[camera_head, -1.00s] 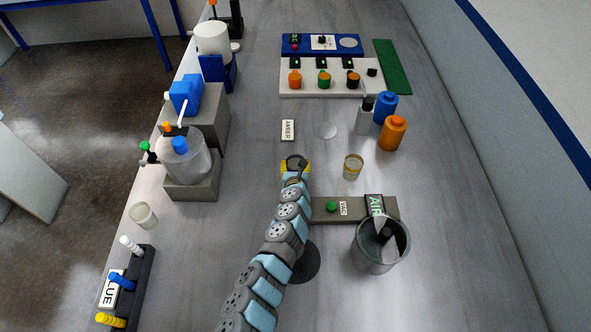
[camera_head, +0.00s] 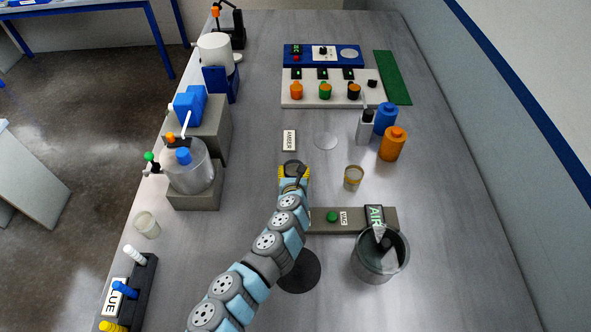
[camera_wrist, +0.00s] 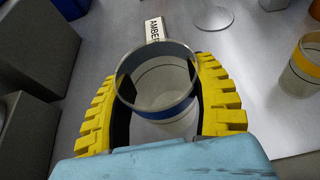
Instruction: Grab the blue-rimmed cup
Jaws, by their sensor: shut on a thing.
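The blue-rimmed cup (camera_wrist: 160,88) is clear, with a blue band near its rim and a dark line inside. It fills the middle of the wrist view, upright between the two yellow ribbed fingers of my gripper (camera_wrist: 162,72). The fingers are shut on its sides. In the head view my gripper (camera_head: 293,172) is at mid-table, just below the AMBER label (camera_head: 289,140), and largely hides the cup. I cannot tell whether the cup's base touches the table.
A yellow-rimmed cup (camera_head: 353,178) stands right of my gripper. A grey bar with a green button (camera_head: 332,216) and a grey bin (camera_head: 380,258) are nearer. A lidded vessel (camera_head: 190,170) stands left. Orange (camera_head: 392,144) and blue (camera_head: 385,118) bottles stand right.

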